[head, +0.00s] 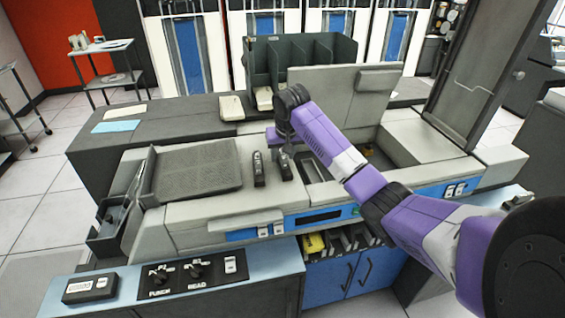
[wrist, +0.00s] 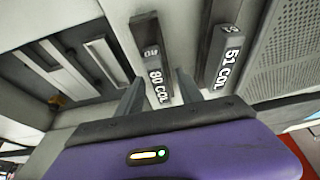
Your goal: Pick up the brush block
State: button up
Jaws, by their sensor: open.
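Two dark, narrow blocks lie side by side on the grey machine's top; neither is labelled as a brush block. The one marked "80 COL." shows in the wrist view (wrist: 146,45) and is the right one in the head view (head: 284,168). The one marked "51 COL." (wrist: 225,52) is the left one in the head view (head: 259,170), nearer the ribbed plate. My gripper (wrist: 159,90) is open and empty. Its fingers point at the "80 COL." block, one on each side of its near end in the picture. In the head view my wrist is above this block.
A dark divided rack (head: 300,55) is at the back.

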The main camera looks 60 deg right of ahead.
jog(key=shift+f, duration=0.15)
jog(key=shift+c, duration=0.2)
grip_shut()
dwell(0.4)
